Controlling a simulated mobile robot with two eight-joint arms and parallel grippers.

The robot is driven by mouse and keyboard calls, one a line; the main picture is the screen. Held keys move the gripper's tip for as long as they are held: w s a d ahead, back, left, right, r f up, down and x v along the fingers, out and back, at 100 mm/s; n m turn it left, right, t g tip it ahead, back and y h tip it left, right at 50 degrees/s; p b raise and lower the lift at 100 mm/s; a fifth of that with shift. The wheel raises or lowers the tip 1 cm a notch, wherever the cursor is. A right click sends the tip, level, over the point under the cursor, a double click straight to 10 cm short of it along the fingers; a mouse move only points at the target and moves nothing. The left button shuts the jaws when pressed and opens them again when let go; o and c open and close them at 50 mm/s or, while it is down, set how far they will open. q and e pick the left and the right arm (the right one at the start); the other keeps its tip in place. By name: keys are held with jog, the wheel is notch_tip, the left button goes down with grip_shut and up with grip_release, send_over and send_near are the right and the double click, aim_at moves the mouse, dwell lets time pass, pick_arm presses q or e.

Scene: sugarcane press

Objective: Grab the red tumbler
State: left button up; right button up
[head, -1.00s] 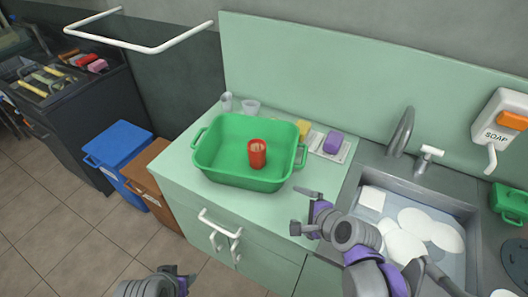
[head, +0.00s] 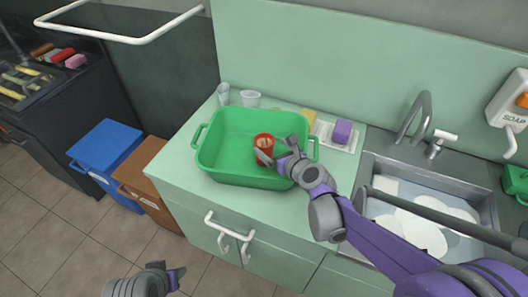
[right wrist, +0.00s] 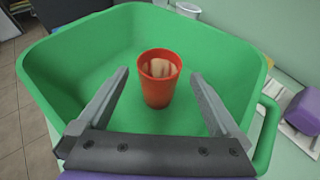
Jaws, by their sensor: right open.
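The red tumbler (head: 264,146) stands upright inside the green tub (head: 222,152) on the counter. Something pale tan shows inside its mouth. In the right wrist view the tumbler (right wrist: 158,88) stands ahead of and between the two open fingers. My right gripper (head: 277,155) is open and reaches over the tub's near right side; from the head its fingers overlap the tumbler's lower part. In the right wrist view the right gripper (right wrist: 160,95) shows a gap on both sides of the tumbler. My left gripper (head: 172,277) is low at the bottom edge, away from the counter; its jaws are unclear.
Clear cups (head: 250,98) stand behind the tub. The sink (head: 480,190) holds white plates. A blue bin (head: 107,160) and a brown bin (head: 150,185) stand left of the counter.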

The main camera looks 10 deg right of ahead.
aim_at(260, 138)
jog(key=x, duration=0.5)
jog(key=shift+w+a+f, duration=0.1)
jog(key=shift+w, duration=0.05)
grip_shut()
dwell(0.4)
